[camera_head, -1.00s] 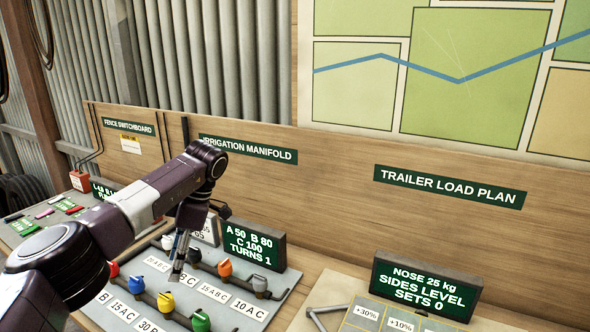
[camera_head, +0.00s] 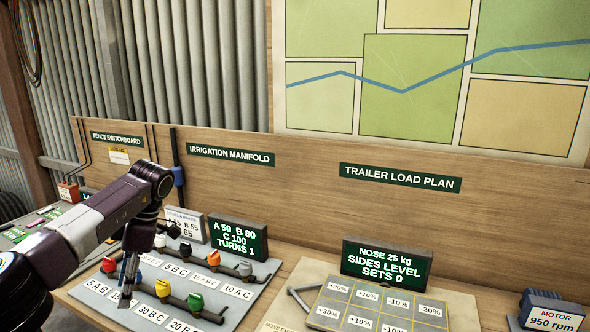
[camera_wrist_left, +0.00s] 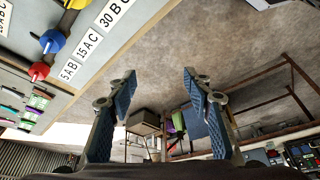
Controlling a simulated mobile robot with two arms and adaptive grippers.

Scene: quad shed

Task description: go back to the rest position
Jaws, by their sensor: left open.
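My left gripper (camera_head: 127,284) hangs from the arm that comes in from the left, over the front of the irrigation manifold board (camera_head: 231,313). In the left wrist view its two blue-padded fingers (camera_wrist_left: 156,92) are spread wide with nothing between them. The board carries several coloured knobs, among them a yellow knob (camera_head: 162,288), a green knob (camera_head: 196,301) and an orange knob (camera_head: 213,258). My right gripper is not in view.
A display (camera_head: 238,240) reading "A 50 B 80 C 100 TURNS 1" stands behind the manifold. To the right are the trailer load panel (camera_head: 375,310), its display (camera_head: 387,268) and a motor readout (camera_head: 551,312). Open concrete floor (camera_wrist_left: 190,40) lies beyond the bench edge.

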